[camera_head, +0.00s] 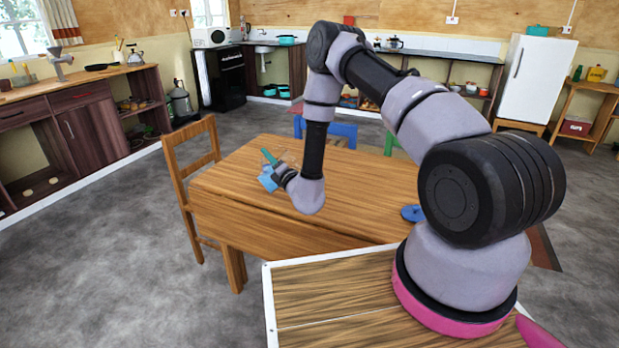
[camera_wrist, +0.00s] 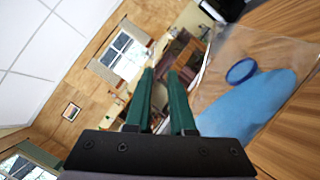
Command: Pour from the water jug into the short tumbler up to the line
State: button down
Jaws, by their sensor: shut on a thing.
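The water jug (camera_wrist: 213,82) is clear-walled, with blue water (camera_wrist: 245,103) inside, to the right of my fingers in the wrist view. In the head view its blue content (camera_head: 267,179) shows over the left part of the table. My gripper (camera_head: 268,158), with green fingers (camera_wrist: 160,98), is shut on the jug; the exact grip point is hard to see. The wrist view is rolled far over, with the table at its right. A dark blue ring (camera_wrist: 240,71) shows at the jug; I cannot tell what it belongs to. I cannot make out the short tumbler for certain.
The wooden table (camera_head: 232,190) has free room in front and to the right of my gripper. A blue round item (camera_head: 412,213) lies at its right. A wooden chair (camera_head: 172,170) stands at the left end, and a blue chair (camera_head: 343,131) behind.

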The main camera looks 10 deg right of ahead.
aim_at(263, 172)
jog(key=shift+w+d+r+m, duration=0.1)
jog(key=shift+d+r+m, duration=0.1)
jog(key=shift+r+m, duration=0.1)
dwell(1.3)
